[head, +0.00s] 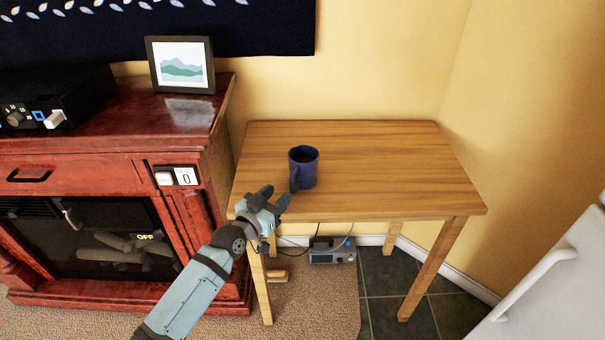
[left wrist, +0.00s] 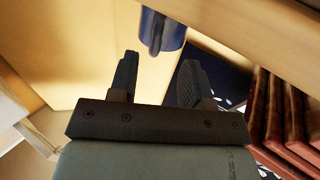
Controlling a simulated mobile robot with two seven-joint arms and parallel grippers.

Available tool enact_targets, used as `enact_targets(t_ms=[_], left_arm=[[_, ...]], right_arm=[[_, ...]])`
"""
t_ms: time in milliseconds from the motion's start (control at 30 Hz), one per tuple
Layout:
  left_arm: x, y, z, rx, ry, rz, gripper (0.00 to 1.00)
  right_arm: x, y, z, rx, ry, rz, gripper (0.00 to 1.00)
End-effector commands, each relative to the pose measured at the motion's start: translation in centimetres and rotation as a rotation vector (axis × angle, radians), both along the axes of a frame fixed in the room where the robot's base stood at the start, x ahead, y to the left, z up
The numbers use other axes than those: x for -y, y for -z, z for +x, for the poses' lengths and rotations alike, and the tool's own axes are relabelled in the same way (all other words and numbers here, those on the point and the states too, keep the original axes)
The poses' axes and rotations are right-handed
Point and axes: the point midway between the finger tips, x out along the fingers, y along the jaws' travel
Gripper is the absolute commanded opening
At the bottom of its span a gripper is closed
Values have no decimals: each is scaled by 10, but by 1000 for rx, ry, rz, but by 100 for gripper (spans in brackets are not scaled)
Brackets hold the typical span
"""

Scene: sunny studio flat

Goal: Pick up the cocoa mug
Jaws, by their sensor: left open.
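A dark blue mug (head: 304,168) stands upright on the wooden table (head: 390,165), left of its middle, with dark contents inside. Its handle points toward the front of the table. My left gripper (head: 272,197) is at the table's front left edge, in front of and to the left of the mug, apart from it. In the left wrist view the gripper (left wrist: 158,85) has its two fingers spread with nothing between them. The mug (left wrist: 162,32) shows beyond the fingertips there, partly cut off by the top edge. My right gripper is in neither view.
A dark red fireplace cabinet (head: 75,160) stands left of the table, bearing a framed picture (head: 181,65) and a black device (head: 55,97). A white door with a handle (head: 540,285) is at the lower right. A small grey box (head: 332,254) with cables lies under the table. The tabletop's right side is clear.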

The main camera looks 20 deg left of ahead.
Motion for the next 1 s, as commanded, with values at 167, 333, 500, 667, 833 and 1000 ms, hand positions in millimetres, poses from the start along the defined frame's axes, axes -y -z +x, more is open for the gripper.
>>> enact_targets(t_ms=[167, 333, 500, 667, 833, 1000], left_arm=[[4, 0, 12, 0, 0, -1, 44], [15, -2, 32, 1, 0, -3, 44], [22, -2, 53, 0, 0, -1, 44], [24, -2, 58, 0, 0, -1, 44], [24, -2, 58, -1, 0, -1, 40], [24, -2, 57, -1, 0, -1, 1]], right_arm=[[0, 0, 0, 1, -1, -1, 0], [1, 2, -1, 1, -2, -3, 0], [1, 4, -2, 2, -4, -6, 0], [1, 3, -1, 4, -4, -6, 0], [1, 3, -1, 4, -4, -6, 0], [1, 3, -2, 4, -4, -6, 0]])
